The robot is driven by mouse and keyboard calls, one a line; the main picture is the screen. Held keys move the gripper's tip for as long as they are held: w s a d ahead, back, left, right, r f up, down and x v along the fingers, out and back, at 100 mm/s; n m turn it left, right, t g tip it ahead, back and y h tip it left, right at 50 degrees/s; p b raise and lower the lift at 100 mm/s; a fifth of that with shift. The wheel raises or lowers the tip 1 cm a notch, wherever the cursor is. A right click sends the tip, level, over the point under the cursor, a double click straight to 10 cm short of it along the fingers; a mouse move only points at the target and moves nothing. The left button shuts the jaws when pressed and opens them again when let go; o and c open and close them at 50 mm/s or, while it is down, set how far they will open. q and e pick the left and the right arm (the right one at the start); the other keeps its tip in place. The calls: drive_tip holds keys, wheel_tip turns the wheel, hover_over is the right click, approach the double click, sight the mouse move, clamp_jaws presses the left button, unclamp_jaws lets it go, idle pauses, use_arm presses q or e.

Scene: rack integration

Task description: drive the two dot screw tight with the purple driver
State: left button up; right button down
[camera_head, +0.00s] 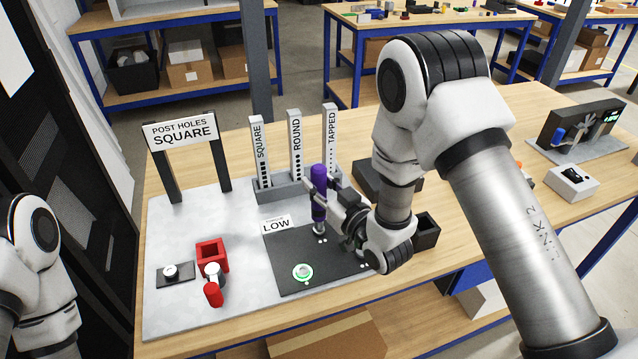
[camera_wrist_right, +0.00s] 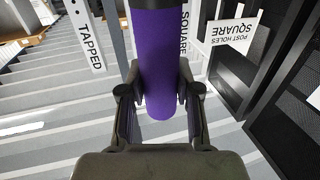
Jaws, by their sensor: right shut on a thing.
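The purple driver (camera_head: 319,182) stands about upright over the far part of a dark plate (camera_head: 284,250). My right gripper (camera_head: 324,209) is shut on it from the right. In the right wrist view the purple handle (camera_wrist_right: 165,70) is between the two fingers (camera_wrist_right: 160,98). A pale metal piece shows at the driver's lower end, just above a pair of white dots on the plate. Whether the driver touches a screw there is too small to tell. A light round piece (camera_head: 303,271) in a green ring sits near the plate's front. My left gripper is out of view; only the left arm shows.
A LOW sign (camera_head: 276,224) stands at the plate's back left. Behind are SQUARE, ROUND and TAPPED strips (camera_head: 295,145) in a grey holder. A red block (camera_head: 211,255) and red-handled piece (camera_head: 213,292) are to the left. A black box (camera_head: 427,232) is right of my gripper.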

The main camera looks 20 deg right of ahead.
sight(319, 167)
drive_tip(key=shift+f+b, duration=0.5)
drive_tip(key=shift+b, duration=0.05)
idle(0.7)
drive_tip(key=shift+s+f+b, duration=0.1)
drive_tip(key=shift+f+b, duration=0.15)
drive_tip(key=shift+b, duration=0.45)
idle(0.6)
drive_tip(key=shift+r, duration=0.1)
drive_tip(key=shift+r+p, duration=2.4)
drive_tip(key=shift+r, duration=1.25)
drive_tip(key=shift+f, duration=0.15)
